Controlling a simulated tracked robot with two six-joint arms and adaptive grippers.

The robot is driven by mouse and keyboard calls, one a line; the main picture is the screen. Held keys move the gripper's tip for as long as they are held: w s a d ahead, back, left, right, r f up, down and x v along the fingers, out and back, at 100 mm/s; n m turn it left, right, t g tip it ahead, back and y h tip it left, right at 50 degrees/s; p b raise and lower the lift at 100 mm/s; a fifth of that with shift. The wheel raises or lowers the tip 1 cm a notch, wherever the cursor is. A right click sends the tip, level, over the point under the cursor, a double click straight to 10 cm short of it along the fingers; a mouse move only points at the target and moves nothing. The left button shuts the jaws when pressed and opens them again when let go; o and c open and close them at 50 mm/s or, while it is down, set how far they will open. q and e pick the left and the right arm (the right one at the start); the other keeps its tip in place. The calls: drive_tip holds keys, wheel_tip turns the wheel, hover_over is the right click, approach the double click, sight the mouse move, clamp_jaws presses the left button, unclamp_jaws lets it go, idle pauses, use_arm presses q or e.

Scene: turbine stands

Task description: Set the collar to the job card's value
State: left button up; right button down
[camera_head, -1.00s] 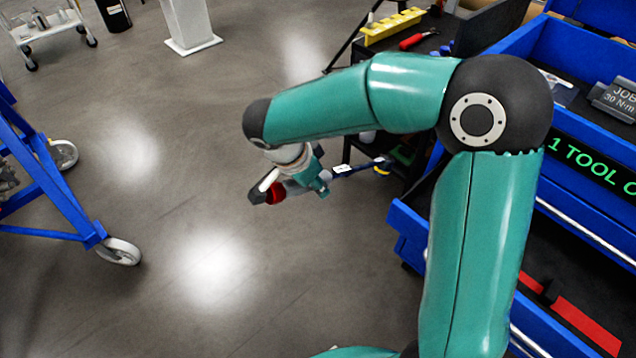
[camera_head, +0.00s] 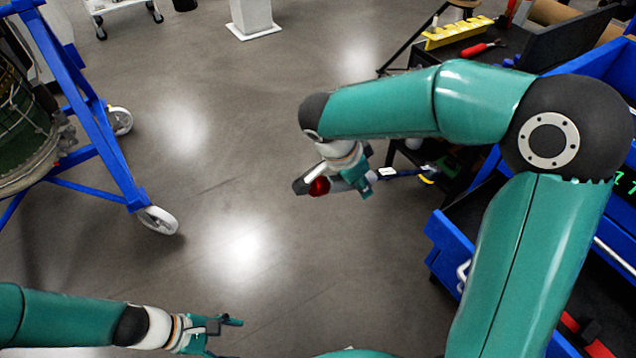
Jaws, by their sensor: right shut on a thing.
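My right gripper (camera_head: 364,178) is shut on a wrench-like tool and holds it over the open floor. The tool lies nearly level across the fingers. My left gripper (camera_head: 222,336) is at the bottom left, fingers apart and empty, well away from the tool. The job card is not in this view.
A blue tool chest with an open drawer (camera_head: 440,238) stands at the right, partly behind my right arm. A black cart with a yellow rack (camera_head: 458,33) is behind. A blue wheeled stand (camera_head: 100,135) holds a turbine at the left. The floor between is clear.

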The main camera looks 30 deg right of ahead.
use_arm(q)
drive_tip(key=w+d+r+n+t+h, duration=0.2)
drive_tip(key=w+d+r+h, duration=0.1)
drive_tip(key=w+d+r, duration=0.5)
use_arm(e)
drive_tip(key=shift+r, duration=0.1)
use_arm(q)
drive_tip(key=m+t+h, duration=0.1)
drive_tip(key=m+h, duration=0.1)
drive_tip(key=h, duration=0.1)
approach(318, 186)
drive_tip(key=w+f, duration=0.1)
drive_tip(key=f, duration=0.1)
drive_tip(key=x, duration=0.7)
drive_tip(key=shift+w+d, duration=0.15)
drive_tip(key=shift+d, duration=0.25)
drive_tip(key=shift+c, duration=0.2)
